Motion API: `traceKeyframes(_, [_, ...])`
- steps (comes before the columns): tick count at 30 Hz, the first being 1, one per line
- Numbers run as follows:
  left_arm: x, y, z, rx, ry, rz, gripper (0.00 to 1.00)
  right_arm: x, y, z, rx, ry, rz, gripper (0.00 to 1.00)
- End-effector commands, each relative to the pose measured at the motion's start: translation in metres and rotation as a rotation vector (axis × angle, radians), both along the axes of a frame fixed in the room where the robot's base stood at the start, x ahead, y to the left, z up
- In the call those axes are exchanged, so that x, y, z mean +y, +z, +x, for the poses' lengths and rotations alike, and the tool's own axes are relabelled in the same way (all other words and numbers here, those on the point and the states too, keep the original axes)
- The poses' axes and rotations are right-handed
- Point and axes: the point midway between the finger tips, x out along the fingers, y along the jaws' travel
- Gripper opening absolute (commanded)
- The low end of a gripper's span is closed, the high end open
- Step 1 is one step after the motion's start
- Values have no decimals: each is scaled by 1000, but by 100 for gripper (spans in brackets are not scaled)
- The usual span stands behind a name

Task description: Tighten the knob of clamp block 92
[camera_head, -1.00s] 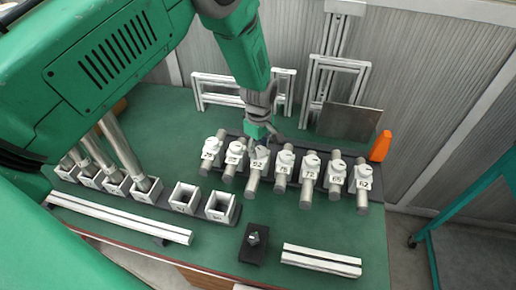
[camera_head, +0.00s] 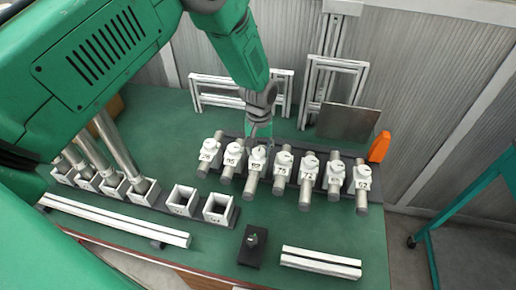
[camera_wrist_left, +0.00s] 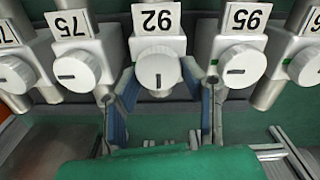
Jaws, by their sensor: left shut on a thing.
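Clamp block 92 (camera_head: 257,161) stands in a row of similar white clamp blocks on a dark rail, with a grey tube through it. Its label also shows in the left wrist view (camera_wrist_left: 157,19). Its round white knob (camera_wrist_left: 159,70) has a dark slot that is close to vertical. My left gripper (camera_head: 259,138) reaches down from above and behind the row at block 92. In the left wrist view its two fingers (camera_wrist_left: 160,80) lie on either side of the knob, shut on it. My right gripper is not in view.
Block 75 (camera_wrist_left: 82,69) and block 95 (camera_wrist_left: 240,62) stand close on either side; their knob slots are nearly horizontal. An orange object (camera_head: 379,147) stands at the right end of the row. White square holders (camera_head: 218,207) and a black knob box (camera_head: 253,245) lie in front.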

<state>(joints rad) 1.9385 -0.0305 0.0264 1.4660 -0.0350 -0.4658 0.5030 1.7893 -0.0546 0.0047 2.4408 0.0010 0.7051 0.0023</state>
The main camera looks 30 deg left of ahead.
Motion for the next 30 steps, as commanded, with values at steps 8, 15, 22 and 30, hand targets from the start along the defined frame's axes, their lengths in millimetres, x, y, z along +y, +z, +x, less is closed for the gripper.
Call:
traceKeyframes(8, [-4, 0, -2, 3, -263, -6, 7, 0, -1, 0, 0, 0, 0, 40])
traceKeyframes(15, [-4, 0, -2, 4, -489, -5, 7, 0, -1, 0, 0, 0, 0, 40])
traceKeyframes(22, [-3, -1, -3, 5, -708, -7, 7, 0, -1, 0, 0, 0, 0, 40])
traceKeyframes(30, [-3, -1, -4, 4, -964, -6, 7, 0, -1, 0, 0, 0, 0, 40])
